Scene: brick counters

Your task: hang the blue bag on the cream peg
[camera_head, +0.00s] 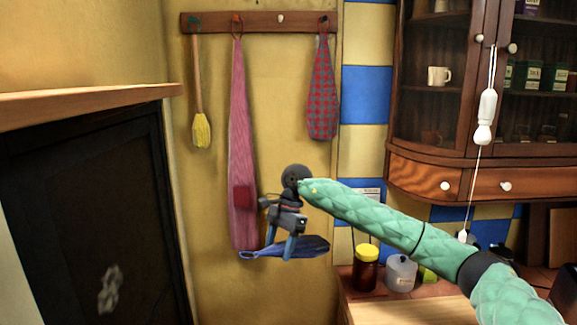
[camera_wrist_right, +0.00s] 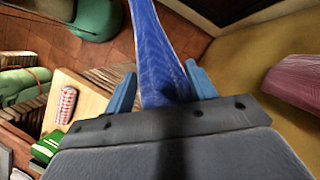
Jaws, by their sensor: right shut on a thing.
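My right gripper (camera_head: 278,247) is shut on the blue bag (camera_head: 312,246), which lies roughly sideways in the head view, below the hanging cloths. Its looped end points left and its wider part points right. In the right wrist view the blue bag (camera_wrist_right: 155,50) runs up between the two blue fingers (camera_wrist_right: 162,85). The cream peg (camera_head: 280,18) is bare on the wooden rail (camera_head: 262,28) at the top, well above the gripper. My left gripper is not in view.
A brush (camera_head: 201,125), a long pink apron (camera_head: 243,150) and a red checked cloth (camera_head: 322,90) hang from the rail's other pegs. A cabinet (camera_head: 480,180) stands right. A yellow-lidded jar (camera_head: 366,267) and a pale container (camera_head: 401,272) stand on the counter (camera_head: 400,310).

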